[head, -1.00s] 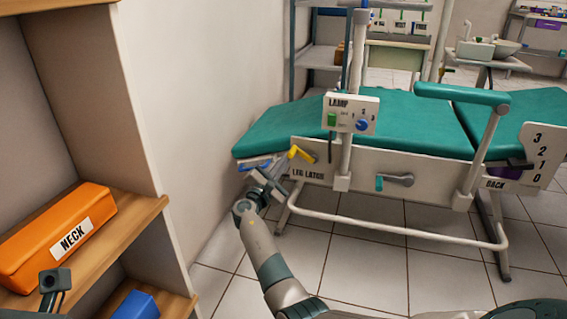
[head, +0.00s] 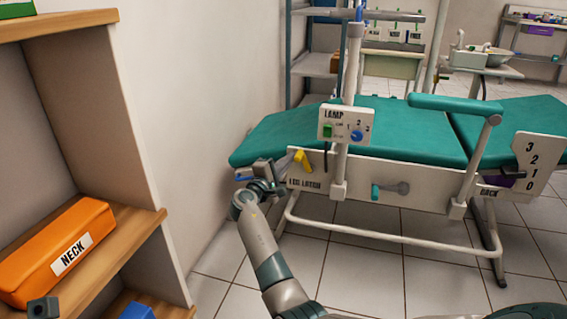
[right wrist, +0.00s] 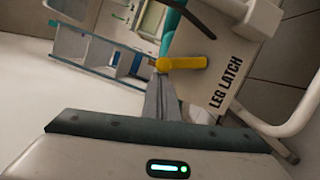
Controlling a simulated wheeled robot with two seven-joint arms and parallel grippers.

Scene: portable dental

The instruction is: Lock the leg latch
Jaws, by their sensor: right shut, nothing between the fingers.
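The yellow leg latch handle (head: 302,158) sits on the white side panel of the green chair, above the words LEG LATCH. In the right wrist view the handle (right wrist: 187,63) lies across the picture beside that label. My right gripper (head: 283,166) is shut and empty, just left of the handle. In the right wrist view its fingertips (right wrist: 158,78) are at the handle's left end; I cannot tell whether they touch. A small dark part, likely of my left gripper (head: 42,307), shows at the lower left edge; its fingers cannot be made out.
A LAMP control box (head: 346,125) stands on a post right of the latch. A teal-ended crank (head: 388,190) and white frame rail (head: 390,239) are further right. A wooden shelf (head: 130,243) with an orange NECK box (head: 58,252) stands left. Tiled floor is open below the chair.

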